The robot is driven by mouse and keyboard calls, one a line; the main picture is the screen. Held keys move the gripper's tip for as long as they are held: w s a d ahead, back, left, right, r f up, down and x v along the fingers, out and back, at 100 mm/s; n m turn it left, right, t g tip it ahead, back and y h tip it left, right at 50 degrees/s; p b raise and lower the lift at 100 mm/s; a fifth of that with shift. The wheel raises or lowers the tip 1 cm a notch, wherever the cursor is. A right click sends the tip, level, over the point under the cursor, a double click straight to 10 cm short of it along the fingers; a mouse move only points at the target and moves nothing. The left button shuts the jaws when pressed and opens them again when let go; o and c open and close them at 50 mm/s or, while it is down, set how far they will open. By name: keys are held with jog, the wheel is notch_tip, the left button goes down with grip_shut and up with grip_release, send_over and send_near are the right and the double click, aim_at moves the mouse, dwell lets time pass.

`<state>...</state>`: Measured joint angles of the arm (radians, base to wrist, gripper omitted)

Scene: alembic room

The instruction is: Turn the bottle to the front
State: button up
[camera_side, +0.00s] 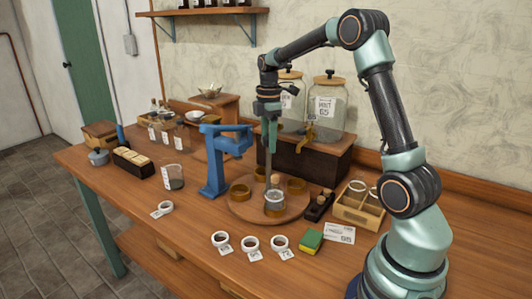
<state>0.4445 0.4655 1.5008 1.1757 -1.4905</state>
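A round wooden turntable (246,212) stands on the bench below my gripper. Several brass-coloured cup holders (240,192) sit around it. A small container with a pale grey top (275,197), which may be the bottle, sits in the holder nearest the camera. A cork-like knob (276,179) shows near the turntable's middle. My gripper (270,148) points down over the turntable. A thin grey rod reaches down from it towards the container; I cannot tell whether it touches. The fingers are too small to tell open from shut.
A blue stand (215,165) rises close left of the turntable. Large glass jars (326,108) stand on a dark box (300,155) behind. A wooden tray (358,211) and a sponge (309,240) lie right. Labelled rings (251,244) lie in front. Bench left of them is mostly clear.

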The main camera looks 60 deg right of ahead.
jog(key=o, duration=0.8)
jog(key=shift+c, duration=0.2)
jog(key=shift+r, duration=3.45)
jog(key=shift+r, duration=0.1)
